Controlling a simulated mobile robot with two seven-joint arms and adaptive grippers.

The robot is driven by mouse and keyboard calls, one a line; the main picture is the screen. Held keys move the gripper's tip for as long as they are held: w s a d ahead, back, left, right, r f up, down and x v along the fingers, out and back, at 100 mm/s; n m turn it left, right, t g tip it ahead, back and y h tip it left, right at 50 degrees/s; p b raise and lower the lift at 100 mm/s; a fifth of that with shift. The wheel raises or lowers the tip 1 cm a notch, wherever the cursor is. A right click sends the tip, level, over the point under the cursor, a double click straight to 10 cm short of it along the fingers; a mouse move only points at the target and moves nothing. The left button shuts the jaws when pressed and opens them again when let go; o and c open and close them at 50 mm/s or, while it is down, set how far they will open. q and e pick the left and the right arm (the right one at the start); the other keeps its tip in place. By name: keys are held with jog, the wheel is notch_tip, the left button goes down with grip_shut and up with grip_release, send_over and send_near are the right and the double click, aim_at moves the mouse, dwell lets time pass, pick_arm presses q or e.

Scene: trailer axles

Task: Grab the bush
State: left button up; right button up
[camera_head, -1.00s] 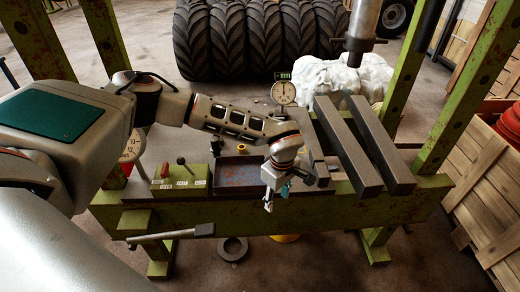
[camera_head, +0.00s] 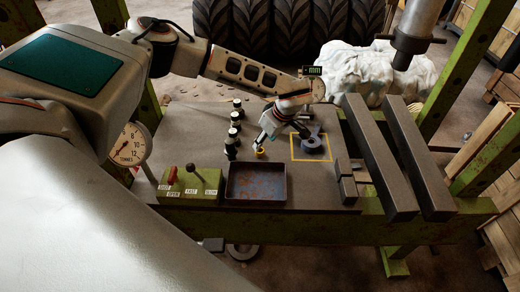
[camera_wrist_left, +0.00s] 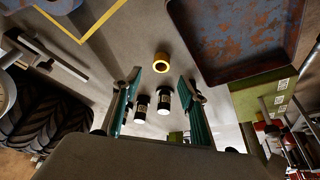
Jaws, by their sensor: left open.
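The bush is a small brass-yellow ring (camera_head: 260,152) standing on the grey bench top, behind the rusty tray. In the left wrist view the bush (camera_wrist_left: 161,61) lies just beyond the fingertips, with its dark bore showing. My left gripper (camera_head: 264,142) is low over the bench, right by the bush. Its two teal fingers (camera_wrist_left: 171,72) are apart with nothing held between them. I cannot tell whether a fingertip touches the bush. My right gripper is in neither view.
Several dark cylinders (camera_head: 232,136) stand left of the bush. A rusty tray (camera_head: 257,181) is in front, beside a green control box (camera_head: 189,184). A grey part (camera_head: 312,143) lies in a yellow square at right. Two steel bars (camera_head: 380,158) lie farther right.

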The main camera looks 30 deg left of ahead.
aim_at(260, 151)
pick_arm(q)
jog(key=x, duration=0.6)
jog(key=shift+f, duration=0.35)
grip_shut()
